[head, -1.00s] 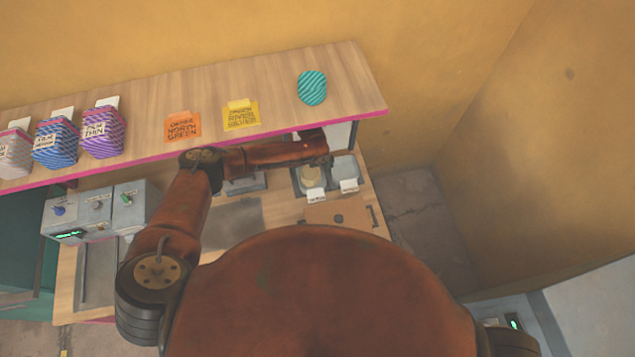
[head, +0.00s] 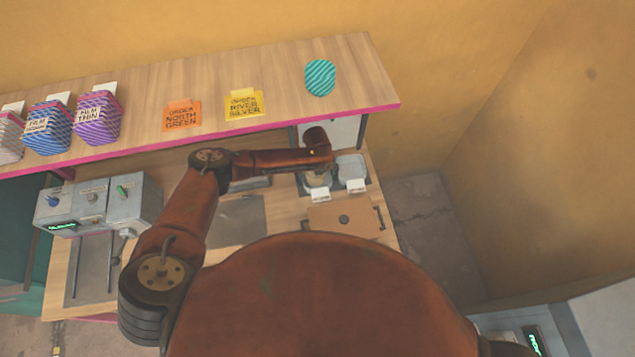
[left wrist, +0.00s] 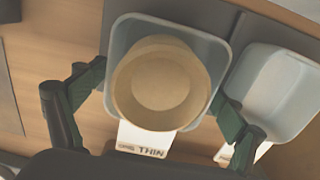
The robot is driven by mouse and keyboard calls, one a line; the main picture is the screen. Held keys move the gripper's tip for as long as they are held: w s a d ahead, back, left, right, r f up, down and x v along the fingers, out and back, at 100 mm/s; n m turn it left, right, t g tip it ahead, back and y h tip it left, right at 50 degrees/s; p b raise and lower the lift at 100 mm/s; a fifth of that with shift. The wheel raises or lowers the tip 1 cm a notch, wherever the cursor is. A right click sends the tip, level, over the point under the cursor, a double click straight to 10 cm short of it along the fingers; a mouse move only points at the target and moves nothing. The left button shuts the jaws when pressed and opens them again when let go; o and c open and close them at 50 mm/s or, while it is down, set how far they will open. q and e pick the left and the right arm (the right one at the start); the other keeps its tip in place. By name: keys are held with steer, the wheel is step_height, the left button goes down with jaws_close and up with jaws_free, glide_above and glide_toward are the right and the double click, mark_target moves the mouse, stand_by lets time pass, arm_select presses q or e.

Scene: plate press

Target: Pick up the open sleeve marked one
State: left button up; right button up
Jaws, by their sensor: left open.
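A round tan stack or cup (left wrist: 160,85) with a flat recessed top sits in a grey square tray (left wrist: 122,35) in the left wrist view. A white tag (left wrist: 145,140) on the tray's front reads "THIN" below smaller unclear print. My left gripper (left wrist: 158,108) is open, with one dark finger on each side of the tray and the tan piece between them, not visibly gripped. In the head view the tan piece (head: 316,180) shows partly under my left wrist, which hides the fingers. I can read no mark "one" on it. My right gripper is not in view.
A second, pale tray (left wrist: 275,95) stands close on the right. The upper shelf (head: 210,80) holds striped film packs (head: 98,122), an orange card (head: 181,116), a yellow card (head: 243,104) and a teal striped piece (head: 320,78). A control box (head: 95,205) stands at left.

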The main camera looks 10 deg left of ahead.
arm_select(q)
steer(key=shift+r, duration=0.15)
steer(key=shift+c, duration=0.4)
steer(key=c, duration=0.8)
